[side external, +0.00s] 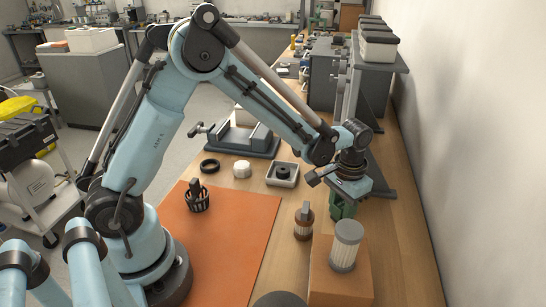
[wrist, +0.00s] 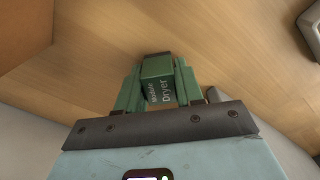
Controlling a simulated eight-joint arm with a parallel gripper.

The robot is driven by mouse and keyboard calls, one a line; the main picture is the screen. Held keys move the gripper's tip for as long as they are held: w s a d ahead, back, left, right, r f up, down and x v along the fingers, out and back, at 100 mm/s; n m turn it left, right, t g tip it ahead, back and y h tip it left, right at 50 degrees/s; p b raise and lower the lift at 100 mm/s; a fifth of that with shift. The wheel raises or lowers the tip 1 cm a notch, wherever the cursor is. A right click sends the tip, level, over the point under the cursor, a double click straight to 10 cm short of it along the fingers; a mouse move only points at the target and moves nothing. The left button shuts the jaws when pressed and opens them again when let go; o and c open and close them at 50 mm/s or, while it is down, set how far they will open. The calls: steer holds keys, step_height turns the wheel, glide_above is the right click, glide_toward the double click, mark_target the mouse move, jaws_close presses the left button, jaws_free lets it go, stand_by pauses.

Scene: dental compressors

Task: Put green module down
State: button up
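The green module (wrist: 157,78), a small box with "Module Dryer" lettering, sits between the two green fingers of my gripper (wrist: 157,88) in the wrist view. The fingers are against its sides, so my gripper is shut on it. In the side external view the green module (side external: 342,206) shows below my gripper (side external: 345,190), over the right part of the wooden table, behind the cardboard-brown box. It is close to the table top, but I cannot tell whether it touches. My gripper hides its upper part.
A brown box (side external: 338,278) bearing a clear ribbed canister (side external: 345,247) stands in front. A white tray (side external: 282,174) with a dark ring lies behind left. A grey shelf stand (side external: 377,177) is close behind. An orange mat (side external: 235,240) lies left.

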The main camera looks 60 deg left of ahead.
mark_target(343, 205)
steer(key=o, duration=0.4)
step_height(343, 205, up, 12)
steer(key=s+a+r+t, duration=0.1)
steer(key=s+a+t, duration=0.2)
steer(key=s, duration=0.3)
steer(key=s+a+r+t, duration=0.1)
steer(key=s+a+t, duration=0.2)
steer(key=s, duration=0.4)
steer(key=shift+t, duration=0.6)
